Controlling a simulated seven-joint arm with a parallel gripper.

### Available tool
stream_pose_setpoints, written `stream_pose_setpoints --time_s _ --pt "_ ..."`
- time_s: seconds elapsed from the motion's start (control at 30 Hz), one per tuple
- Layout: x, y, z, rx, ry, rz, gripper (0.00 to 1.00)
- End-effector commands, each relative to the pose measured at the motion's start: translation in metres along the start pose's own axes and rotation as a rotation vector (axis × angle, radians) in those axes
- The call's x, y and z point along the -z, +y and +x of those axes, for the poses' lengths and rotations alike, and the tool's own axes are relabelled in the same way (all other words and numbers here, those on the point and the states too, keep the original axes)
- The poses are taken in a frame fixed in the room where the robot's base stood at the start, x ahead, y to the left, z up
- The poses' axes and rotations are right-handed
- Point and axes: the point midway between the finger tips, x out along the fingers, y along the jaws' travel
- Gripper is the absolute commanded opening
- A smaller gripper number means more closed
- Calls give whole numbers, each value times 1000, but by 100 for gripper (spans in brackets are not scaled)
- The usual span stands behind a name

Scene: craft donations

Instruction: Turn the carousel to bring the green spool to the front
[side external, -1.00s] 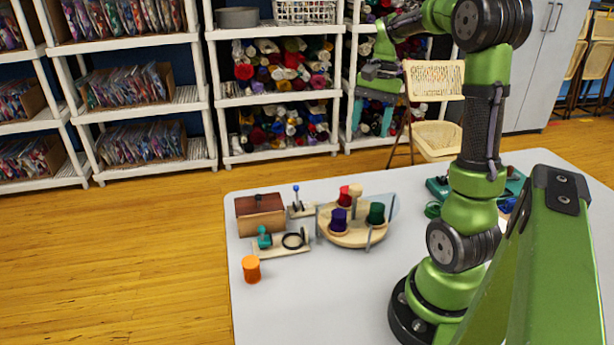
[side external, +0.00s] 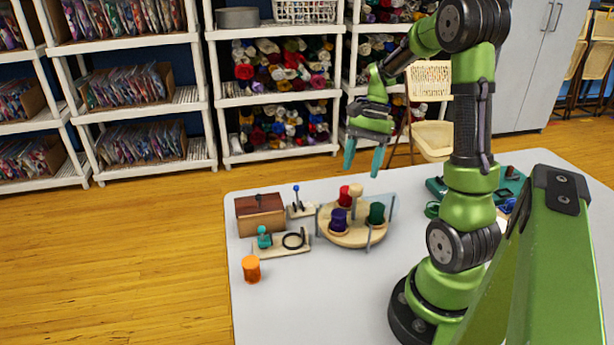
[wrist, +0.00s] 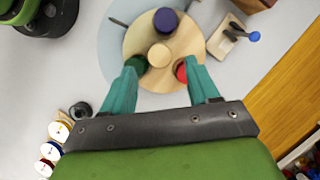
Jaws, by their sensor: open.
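The carousel (side external: 352,238) is a round light-wood turntable on the grey table, with a wooden knob (side external: 355,190) at its middle. A green spool (side external: 376,213) stands at its right, a purple spool (side external: 338,221) at its left front and a red spool (side external: 344,195) at the back in the side view. My gripper (side external: 363,162) is open and empty, above and behind the carousel. In the wrist view its teal fingers (wrist: 163,88) point at the carousel (wrist: 188,42), partly covering the green spool (wrist: 138,64) and the red spool (wrist: 181,72); the purple spool (wrist: 166,20) is at the far side.
Left of the carousel are a brown box (side external: 260,215), a blue-knobbed lever (side external: 297,196) and a wooden board with a teal part and black ring (side external: 293,240). An orange cylinder (side external: 251,269) stands at front left. A teal object (side external: 507,186) is at right. The front table area is clear.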

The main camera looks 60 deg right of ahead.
Motion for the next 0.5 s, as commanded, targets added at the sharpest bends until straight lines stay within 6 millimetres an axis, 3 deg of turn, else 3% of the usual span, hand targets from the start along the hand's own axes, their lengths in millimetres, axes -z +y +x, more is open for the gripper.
stream_pose_setpoints --time_s 0.2,0.5 --pt "0 0 34 -2 -1 0 60" --pt "0 0 47 0 1 0 60"
